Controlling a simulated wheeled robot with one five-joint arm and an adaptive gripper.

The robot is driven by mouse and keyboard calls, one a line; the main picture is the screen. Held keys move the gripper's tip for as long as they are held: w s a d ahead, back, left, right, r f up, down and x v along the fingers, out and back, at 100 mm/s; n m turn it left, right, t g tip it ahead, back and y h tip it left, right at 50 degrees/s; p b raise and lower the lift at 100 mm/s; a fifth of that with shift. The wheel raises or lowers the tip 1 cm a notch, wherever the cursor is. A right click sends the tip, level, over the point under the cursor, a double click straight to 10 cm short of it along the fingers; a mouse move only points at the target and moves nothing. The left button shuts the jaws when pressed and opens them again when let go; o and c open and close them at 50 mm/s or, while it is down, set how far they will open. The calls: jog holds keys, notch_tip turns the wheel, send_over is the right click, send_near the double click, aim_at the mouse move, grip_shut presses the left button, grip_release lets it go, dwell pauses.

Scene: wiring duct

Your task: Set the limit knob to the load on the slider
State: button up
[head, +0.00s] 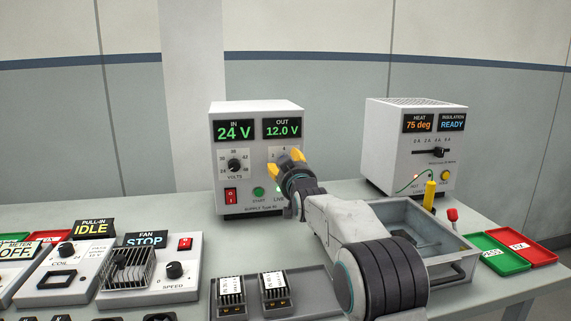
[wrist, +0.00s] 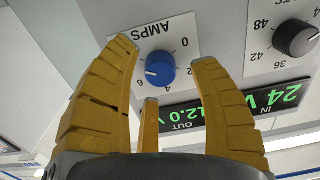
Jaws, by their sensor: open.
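The limit knob is the blue AMPS knob (wrist: 160,70) on the white supply box (head: 252,206). In the wrist view it appears upside down, with a scale running from 0 to 6; its exact setting is hard to read. My gripper (head: 284,163) faces the box front and hides this knob in the head view. In the wrist view my gripper (wrist: 167,62) is open, its yellow fingers spread on either side of the knob. I cannot tell whether they touch it. The slider (head: 437,151) is on the right white box (head: 385,160), near the right part of its ampere scale.
The displays read 24 V in and 12.0 V out. A fan unit (head: 150,270) and a coil unit (head: 62,272) are at left.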

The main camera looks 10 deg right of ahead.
jog(key=shift+w, duration=0.7)
jog(key=shift+c, duration=0.4)
grip_shut()
